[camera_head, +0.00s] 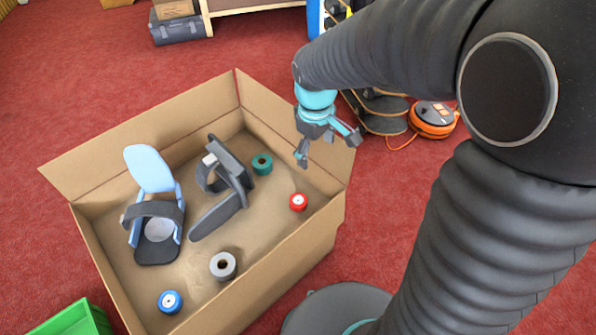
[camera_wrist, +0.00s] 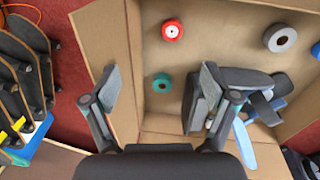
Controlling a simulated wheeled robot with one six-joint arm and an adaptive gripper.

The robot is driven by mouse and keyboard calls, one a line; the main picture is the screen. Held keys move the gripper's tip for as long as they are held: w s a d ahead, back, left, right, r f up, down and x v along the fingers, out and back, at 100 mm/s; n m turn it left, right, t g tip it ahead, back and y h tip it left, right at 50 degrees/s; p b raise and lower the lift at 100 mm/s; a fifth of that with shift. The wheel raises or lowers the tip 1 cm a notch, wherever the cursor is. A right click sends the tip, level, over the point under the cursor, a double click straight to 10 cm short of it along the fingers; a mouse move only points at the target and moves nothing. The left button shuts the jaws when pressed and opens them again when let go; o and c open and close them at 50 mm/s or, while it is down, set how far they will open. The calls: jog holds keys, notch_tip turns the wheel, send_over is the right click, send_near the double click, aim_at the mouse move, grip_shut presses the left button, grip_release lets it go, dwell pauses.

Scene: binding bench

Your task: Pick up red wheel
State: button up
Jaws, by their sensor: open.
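The red wheel (camera_head: 298,202) is small with a pale centre and lies on the floor of an open cardboard box (camera_head: 300,245), near the box's right wall. In the wrist view the red wheel (camera_wrist: 172,30) is at the top middle, in the box and beyond my fingertips. My gripper (camera_head: 328,146) hangs above the box's far right edge, above and apart from the wheel. Its two fingers are spread wide in the wrist view (camera_wrist: 158,90), with nothing between them held.
Box flaps stick outward. Skateboards (camera_wrist: 22,60) and an orange reel (camera_head: 433,119) stand outside.

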jog(key=w+a+f+n+g, duration=0.2)
jog(key=w+a+f+n, duration=0.2)
jog(key=a+f, duration=0.5)
jog(key=h, duration=0.1)
send_over(298, 199)
jog(key=a, duration=0.2)
jog(key=f, duration=1)
jog(key=shift+d+f, duration=0.15)
jog(key=shift+d, duration=0.05)
jog(key=shift+d+f, duration=0.25)
jog(key=shift+f, duration=0.6)
jog(key=shift+d+f, duration=0.3)
jog(key=shift+f, duration=0.6)
jog(key=shift+d+f, duration=0.25)
jog(key=shift+f, duration=0.6)
jog(key=c, duration=1.2)
